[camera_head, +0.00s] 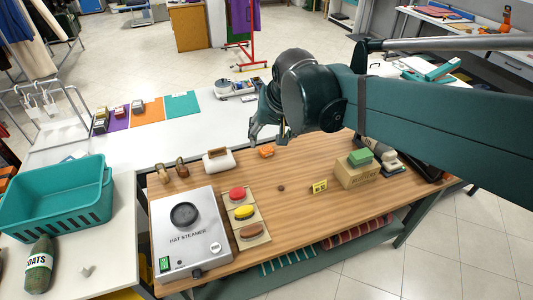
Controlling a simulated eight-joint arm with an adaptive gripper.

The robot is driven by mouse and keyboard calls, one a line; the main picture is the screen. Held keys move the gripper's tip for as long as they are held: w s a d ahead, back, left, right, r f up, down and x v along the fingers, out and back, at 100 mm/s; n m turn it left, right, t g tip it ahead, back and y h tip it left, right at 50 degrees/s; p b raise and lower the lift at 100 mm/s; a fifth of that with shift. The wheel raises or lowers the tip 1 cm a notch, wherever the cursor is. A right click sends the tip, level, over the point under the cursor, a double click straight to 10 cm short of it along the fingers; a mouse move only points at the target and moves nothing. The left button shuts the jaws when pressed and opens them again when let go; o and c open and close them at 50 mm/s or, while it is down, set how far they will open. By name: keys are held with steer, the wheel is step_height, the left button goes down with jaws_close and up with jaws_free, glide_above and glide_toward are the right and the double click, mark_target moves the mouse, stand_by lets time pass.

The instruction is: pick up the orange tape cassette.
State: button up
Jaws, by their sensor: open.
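A small orange object (266,152), which looks like the orange tape cassette, lies on the wooden tabletop (310,220) near its back edge. Its finer details are too small to tell. My gripper (268,139) points down over the back edge of the wooden top, its fingers apart with nothing seen between them. In the picture it is just above the orange object. I cannot tell the exact height gap between them.
A white roller-like item (218,163) lies left of the orange object. A hat steamer (188,230) and a board with red, yellow and brown pads (244,212) stand front left. A box with a green block (360,170) stands right. The middle wood is mostly clear around a yellow tag (319,187).

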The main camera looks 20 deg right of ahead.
steer(key=w+d+f+m+g+b, duration=0.1)
steer(key=w+f+m, duration=0.1)
steer(key=w, duration=0.4)
steer(key=w+d+f+m, duration=0.1)
steer(key=w+d+f, duration=0.1)
steer(key=w, duration=0.4)
steer(key=m+g+b, duration=0.3)
steer(key=m+g, duration=0.1)
steer(key=m, duration=0.5)
glide_above(266, 149)
steer(key=f, duration=2.8)
steer(key=shift+s+f, duration=0.2)
steer(key=shift+f, duration=0.15)
steer(key=shift+w+f, duration=0.1)
steer(key=shift+f, duration=0.3)
steer(key=shift+f, duration=0.15)
steer(key=shift+f, duration=1.15)
steer(key=shift+f, duration=0.15)
